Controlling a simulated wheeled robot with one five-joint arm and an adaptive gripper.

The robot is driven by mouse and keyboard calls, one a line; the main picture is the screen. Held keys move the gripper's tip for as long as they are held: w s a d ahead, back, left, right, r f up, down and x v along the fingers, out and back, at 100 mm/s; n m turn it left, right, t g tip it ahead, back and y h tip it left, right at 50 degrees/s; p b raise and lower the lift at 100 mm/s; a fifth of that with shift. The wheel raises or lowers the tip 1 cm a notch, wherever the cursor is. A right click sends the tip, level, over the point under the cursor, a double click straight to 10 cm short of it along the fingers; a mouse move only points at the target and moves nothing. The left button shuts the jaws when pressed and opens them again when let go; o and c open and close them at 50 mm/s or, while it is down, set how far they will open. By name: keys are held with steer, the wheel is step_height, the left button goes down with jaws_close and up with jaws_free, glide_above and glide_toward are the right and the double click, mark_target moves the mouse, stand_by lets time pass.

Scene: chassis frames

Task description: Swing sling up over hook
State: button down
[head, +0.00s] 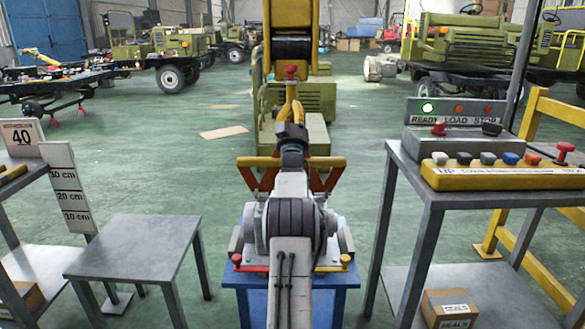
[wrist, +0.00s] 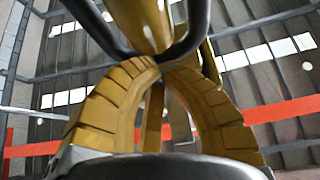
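My gripper (head: 291,88) is raised above my upright arm in the middle of the head view. In the wrist view its ridged yellow fingers (wrist: 165,66) lean together toward the tips, with a gap lower down. A dark curved tube (wrist: 102,30) bends in a U right at the tips, around a yellow cylinder. I cannot tell whether it is the sling or the hook, or whether the fingers grip it. A yellow block (head: 290,12) with a black band hangs above, and a small red piece (head: 290,72) shows at its lower end. I cannot clearly make out the hook.
A blue stand (head: 340,300) is behind my arm, with orange-red and yellow brackets (head: 327,178) above it. A bare grey table (head: 140,240) stands left. A grey bench (head: 400,180) at right carries a button box (head: 500,172) and a panel with a green READY lamp.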

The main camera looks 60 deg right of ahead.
steer(key=shift+w+d+r+g+y+p, duration=0.3)
steer(key=shift+d+p, duration=0.2)
steer(key=shift+p, duration=0.5)
steer(key=shift+w+d+r+g+y+p, duration=0.15)
steer(key=shift+w+d+y+p, duration=0.3)
steer(key=shift+p, duration=0.55)
steer(key=shift+w+d+r+g+y+p, duration=0.2)
steer(key=shift+d+p, duration=0.4)
steer(key=shift+p, duration=0.4)
steer(key=shift+w+d+f+g+y+p, duration=0.15)
steer(key=shift+w+d+g+y+p, duration=0.15)
steer(key=shift+p, duration=0.35)
steer(key=shift+w+d+f+g+y+p, duration=0.15)
steer(key=shift+d+y+p, duration=0.15)
steer(key=shift+p, duration=0.35)
steer(key=shift+d, duration=0.1)
